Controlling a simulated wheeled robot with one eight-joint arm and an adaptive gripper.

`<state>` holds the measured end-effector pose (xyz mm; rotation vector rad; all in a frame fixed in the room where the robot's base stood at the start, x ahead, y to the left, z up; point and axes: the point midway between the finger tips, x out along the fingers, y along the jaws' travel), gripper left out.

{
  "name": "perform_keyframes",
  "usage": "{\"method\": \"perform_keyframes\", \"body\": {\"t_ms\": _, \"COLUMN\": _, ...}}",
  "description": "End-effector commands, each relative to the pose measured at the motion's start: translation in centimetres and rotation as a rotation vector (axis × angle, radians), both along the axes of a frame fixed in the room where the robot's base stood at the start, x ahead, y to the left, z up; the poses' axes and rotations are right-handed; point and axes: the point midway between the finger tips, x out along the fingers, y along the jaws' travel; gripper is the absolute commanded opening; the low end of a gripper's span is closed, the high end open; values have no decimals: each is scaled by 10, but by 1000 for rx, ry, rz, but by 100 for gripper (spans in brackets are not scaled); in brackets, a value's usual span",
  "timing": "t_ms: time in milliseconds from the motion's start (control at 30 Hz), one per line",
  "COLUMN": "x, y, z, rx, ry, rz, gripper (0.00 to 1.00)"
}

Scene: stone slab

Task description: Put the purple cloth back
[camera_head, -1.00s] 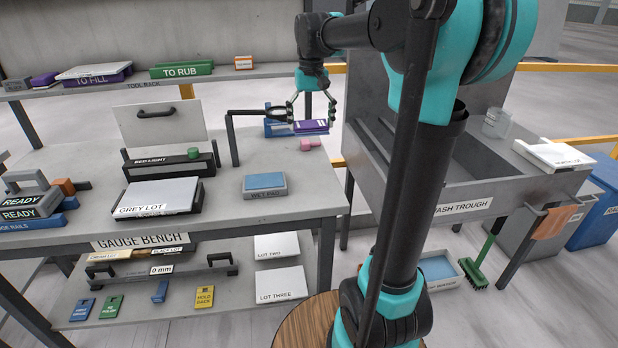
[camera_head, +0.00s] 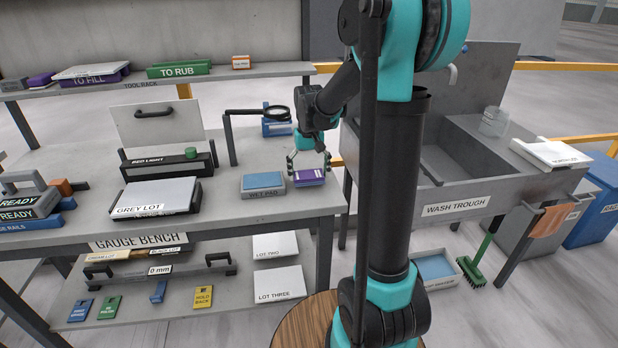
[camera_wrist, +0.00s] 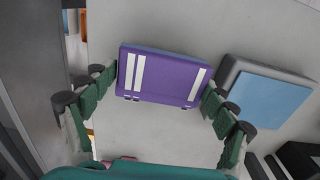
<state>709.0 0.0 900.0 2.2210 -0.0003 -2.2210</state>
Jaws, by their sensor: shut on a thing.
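The purple cloth (camera_head: 311,178) is a flat, block-like purple piece with white stripes. It is over the front right of the bench, just right of the wet pad (camera_head: 264,184). My gripper (camera_head: 309,163) is shut on it from above, and I cannot tell whether its underside touches the bench. In the wrist view the purple cloth (camera_wrist: 165,76) lies between the green fingers of my gripper (camera_wrist: 162,90), with the blue-topped wet pad (camera_wrist: 265,98) beside it on the right.
The grey lot box (camera_head: 155,197) stands left of the wet pad. A rack shelf (camera_head: 215,75) runs along the back. The wash trough (camera_head: 455,207) stands to the right, past a gap.

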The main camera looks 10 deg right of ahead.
Motion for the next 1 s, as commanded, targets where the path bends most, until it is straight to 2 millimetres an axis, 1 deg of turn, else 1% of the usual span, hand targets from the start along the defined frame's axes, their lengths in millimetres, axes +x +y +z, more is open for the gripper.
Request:
{"method": "perform_keyframes", "body": {"t_ms": 33, "x": 1, "y": 0, "z": -7, "rx": 0, "ry": 0, "rz": 0, "gripper": 54}}
{"method": "perform_keyframes", "body": {"t_ms": 133, "x": 0, "y": 0, "z": -14, "rx": 0, "ry": 0, "rz": 0, "gripper": 54}}
{"method": "perform_keyframes", "body": {"t_ms": 500, "x": 0, "y": 0, "z": -18, "rx": 0, "ry": 0, "rz": 0, "gripper": 54}}
{"method": "perform_keyframes", "body": {"t_ms": 533, "x": 0, "y": 0, "z": -18, "rx": 0, "ry": 0, "rz": 0, "gripper": 86}}
{"method": "perform_keyframes", "body": {"t_ms": 633, "x": 0, "y": 0, "z": -18, "rx": 0, "ry": 0, "rz": 0, "gripper": 99}}
{"method": "perform_keyframes", "body": {"t_ms": 667, "x": 0, "y": 0, "z": -18, "rx": 0, "ry": 0, "rz": 0, "gripper": 100}}
{"method": "perform_keyframes", "body": {"t_ms": 1000, "x": 0, "y": 0, "z": -17, "rx": 0, "ry": 0, "rz": 0, "gripper": 100}}
